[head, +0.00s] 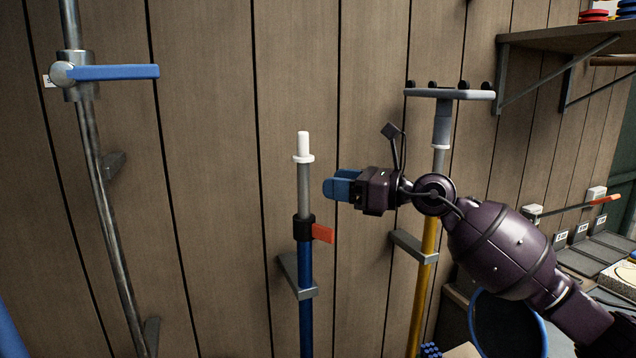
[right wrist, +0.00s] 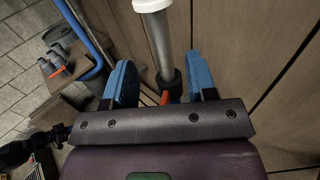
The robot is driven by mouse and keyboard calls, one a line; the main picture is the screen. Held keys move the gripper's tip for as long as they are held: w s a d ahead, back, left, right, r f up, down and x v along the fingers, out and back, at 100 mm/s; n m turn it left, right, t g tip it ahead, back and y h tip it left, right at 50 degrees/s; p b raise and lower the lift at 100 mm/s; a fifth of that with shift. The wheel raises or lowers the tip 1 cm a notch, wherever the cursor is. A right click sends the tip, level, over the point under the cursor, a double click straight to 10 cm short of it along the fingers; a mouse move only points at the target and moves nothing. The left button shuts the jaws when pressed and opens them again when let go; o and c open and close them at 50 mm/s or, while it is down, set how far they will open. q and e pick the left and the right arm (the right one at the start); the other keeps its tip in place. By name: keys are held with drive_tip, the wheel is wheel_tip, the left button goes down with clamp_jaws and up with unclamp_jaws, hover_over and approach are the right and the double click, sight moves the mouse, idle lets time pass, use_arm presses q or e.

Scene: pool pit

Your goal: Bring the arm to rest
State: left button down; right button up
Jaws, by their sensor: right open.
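My right gripper (head: 341,189) has blue fingers and reaches in from the right in the head view. It is to the right of the upper part of a blue pole (head: 305,270) with a grey upper tube, a white tip and a red-orange lever (head: 322,233). In the right wrist view my right gripper (right wrist: 163,88) has its blue fingers spread wide apart. The pole's grey tube (right wrist: 157,40) shows beyond and between them, with a white collar at the top. Nothing is held between the fingers.
A yellow pole (head: 424,285) with a grey head stands behind my right arm. A metal pipe with a blue valve handle (head: 115,72) runs down the wooden wall at left. A shelf (head: 560,38) is at upper right. A blue-rimmed round item (head: 508,325) sits below my arm.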

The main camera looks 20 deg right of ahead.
drive_tip(key=shift+v, duration=0.8)
